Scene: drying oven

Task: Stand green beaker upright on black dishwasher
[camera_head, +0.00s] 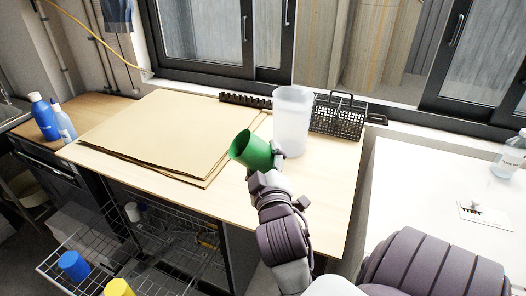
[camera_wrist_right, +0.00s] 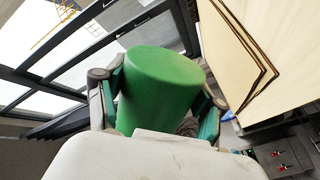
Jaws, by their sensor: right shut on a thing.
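The green beaker (camera_head: 254,151) is tilted over the wooden counter (camera_head: 318,190) in the head view, its open mouth facing left. My right gripper (camera_head: 264,178) is shut on it. In the right wrist view the beaker (camera_wrist_right: 160,85) fills the space between the two fingers of my right gripper (camera_wrist_right: 158,100). An open dishwasher with wire racks (camera_head: 165,228) shows below the counter at the lower left. A dark appliance front (camera_head: 48,158) stands further left; I cannot tell whether both belong to the black dishwasher. My left gripper is not in view.
A translucent container (camera_head: 292,122) stands close behind the beaker. A black wire basket (camera_head: 338,119) is to its right. Flat brown boards (camera_head: 155,132) cover the counter's left part. Blue bottles (camera_head: 43,117) stand at far left. Blue (camera_head: 73,265) and yellow (camera_head: 118,288) cups are low left.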

